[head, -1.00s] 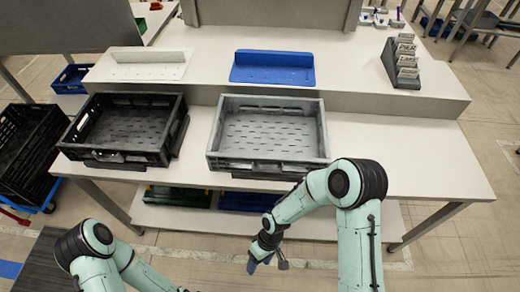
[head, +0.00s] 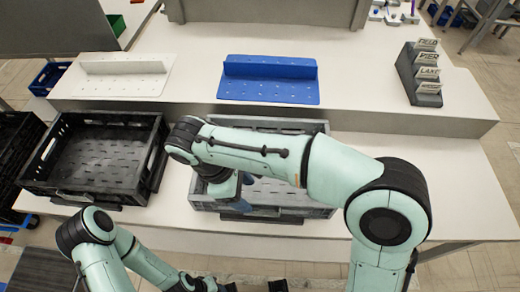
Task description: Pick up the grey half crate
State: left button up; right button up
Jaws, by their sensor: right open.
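The grey half crate (head: 304,211) stands on the white table, open and empty as far as I see. My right arm crosses over it and hides much of its interior and back. My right gripper (head: 236,192) is open at the crate's near side, left of its middle, with blue fingers close to the front wall. I cannot tell whether they touch it. My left arm is low at the bottom left. Only dark parts of my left gripper (head: 212,285) show at the bottom edge, and its jaws are not clear.
A black crate (head: 70,196) stands left of the grey one with a small gap. Behind, on a raised shelf, are a white bracket (head: 120,84), a blue bracket (head: 268,92) and a grey card holder (head: 422,92). The table right of the grey crate is free.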

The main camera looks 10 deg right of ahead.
jog(key=b, duration=0.2)
send_over(265, 209)
jog(key=a, duration=0.2)
notch_tip(265, 209, down, 7)
jog(key=shift+s+r, duration=0.1)
jog(key=shift+w+x, duration=0.15)
jog(key=shift+x, duration=1.35)
jog(key=shift+w+x, duration=0.15)
jog(key=shift+x, duration=1.3)
jog(key=shift+w+a+f, duration=0.1)
jog(key=shift+w+f, duration=0.05)
jog(key=shift+f, duration=0.2)
grip_shut()
